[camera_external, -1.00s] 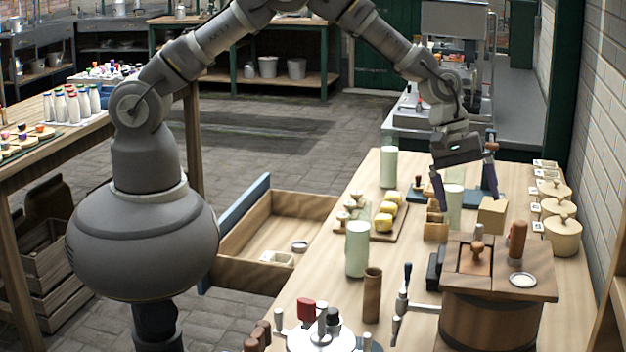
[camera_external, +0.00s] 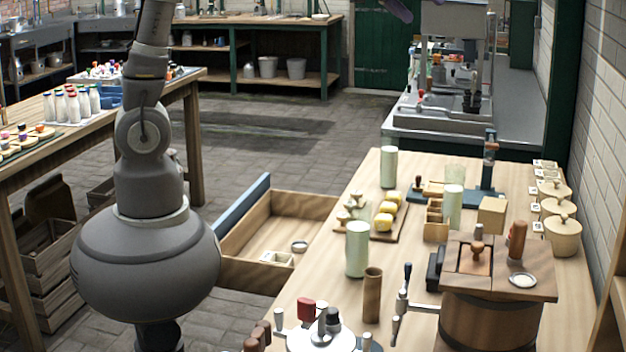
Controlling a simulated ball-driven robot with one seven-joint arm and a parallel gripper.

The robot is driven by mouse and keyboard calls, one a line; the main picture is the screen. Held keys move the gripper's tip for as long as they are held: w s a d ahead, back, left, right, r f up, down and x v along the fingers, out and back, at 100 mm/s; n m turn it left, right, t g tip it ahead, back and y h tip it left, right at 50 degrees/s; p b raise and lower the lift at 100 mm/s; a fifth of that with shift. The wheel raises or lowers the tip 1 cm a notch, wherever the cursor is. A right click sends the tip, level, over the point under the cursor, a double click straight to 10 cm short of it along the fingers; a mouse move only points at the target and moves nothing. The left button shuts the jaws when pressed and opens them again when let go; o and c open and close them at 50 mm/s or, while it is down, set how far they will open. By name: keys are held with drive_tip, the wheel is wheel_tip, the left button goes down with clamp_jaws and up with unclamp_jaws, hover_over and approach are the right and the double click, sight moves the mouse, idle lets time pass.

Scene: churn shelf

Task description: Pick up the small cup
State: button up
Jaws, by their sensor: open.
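No object is clearly the small cup. Cup-like things on the bench are a pale green cylinder (camera_external: 388,167) at the back, another (camera_external: 357,249) nearer the front, a shorter pale green one (camera_external: 453,207), a clear glass-like vessel (camera_external: 456,172) behind that, and a brown cylinder (camera_external: 372,295). A small round dish or cup (camera_external: 299,246) lies in the open drawer.
The wooden drawer (camera_external: 262,230) stands open at the bench's left. A wooden tub (camera_external: 490,322) with a handled lid stands at the front right. Lidded pots (camera_external: 562,236) line the right edge. Yellow pieces (camera_external: 388,208) sit on a board. The air above the bench is clear.

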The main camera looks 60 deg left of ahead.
drive_tip(key=s+a+r+m+t+y+b, duration=0.1)
drive_tip(key=s+a+r+m+t+b, duration=0.1)
drive_tip(key=s+a+r, duration=0.5)
drive_tip(key=shift+a+r+t+y+b, duration=0.3)
drive_tip(key=shift+a+r+t+b, duration=0.5)
drive_tip(key=shift+a+b, duration=0.25)
drive_tip(key=s+a+r, duration=0.1)
drive_tip(key=s+r, duration=0.1)
drive_tip(key=s+a+r+m+t+y+b, duration=0.1)
drive_tip(key=s+a, duration=0.1)
drive_tip(key=s+a+r+t+b, duration=0.1)
drive_tip(key=s+a+r, duration=0.1)
drive_tip(key=s, duration=0.1)
drive_tip(key=shift+s+a+r+y, duration=0.1)
drive_tip(key=shift+r+y, duration=0.25)
drive_tip(key=shift+y, duration=0.05)
drive_tip(key=shift+c, duration=1.3)
drive_tip(key=shift+s+a+r, duration=0.15)
drive_tip(key=shift+s+r, duration=0.05)
drive_tip(key=shift+r, duration=0.1)
drive_tip(key=shift+c, duration=0.7)
